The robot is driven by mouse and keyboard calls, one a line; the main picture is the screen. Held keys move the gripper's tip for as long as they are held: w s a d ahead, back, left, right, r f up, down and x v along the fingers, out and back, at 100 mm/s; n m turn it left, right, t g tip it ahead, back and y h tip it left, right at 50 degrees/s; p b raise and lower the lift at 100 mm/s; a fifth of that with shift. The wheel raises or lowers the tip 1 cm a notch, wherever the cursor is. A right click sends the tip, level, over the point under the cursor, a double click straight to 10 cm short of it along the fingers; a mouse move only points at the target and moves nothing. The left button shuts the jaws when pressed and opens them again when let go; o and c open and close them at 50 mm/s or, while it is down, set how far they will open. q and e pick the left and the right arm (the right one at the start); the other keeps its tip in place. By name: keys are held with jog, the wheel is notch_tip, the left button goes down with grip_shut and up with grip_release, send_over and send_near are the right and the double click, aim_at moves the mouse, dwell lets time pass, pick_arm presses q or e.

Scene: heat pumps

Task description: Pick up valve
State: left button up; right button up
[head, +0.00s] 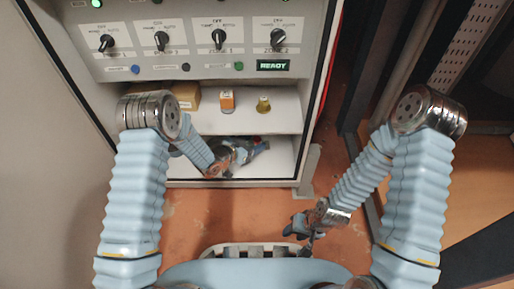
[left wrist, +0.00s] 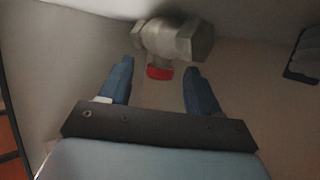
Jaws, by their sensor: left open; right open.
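The valve (left wrist: 172,40) is a grey metal fitting with a hexagonal end at its right and a red part below. It lies just beyond the fingertips of my left gripper (left wrist: 160,70), with the red part between the finger ends. The fingers are apart and not closed on it. In the head view my left gripper (head: 258,148) reaches into the cabinet's lower compartment, partly under the upper shelf, and I cannot make out the valve there. My right gripper (head: 303,233) is open and empty, low in front of my body, outside the cabinet.
The upper shelf (head: 285,122) holds a cardboard box (head: 186,96), an orange item (head: 227,101) and a gold item (head: 263,105). The control panel (head: 200,40) with dark knobs is above. A dark object (left wrist: 302,56) lies right of the valve. The lower shelf's right part is bare.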

pick_arm(q)
jog(key=shift+c, duration=0.3)
grip_shut()
jog(key=shift+w, duration=0.1)
jog(key=shift+r, duration=0.15)
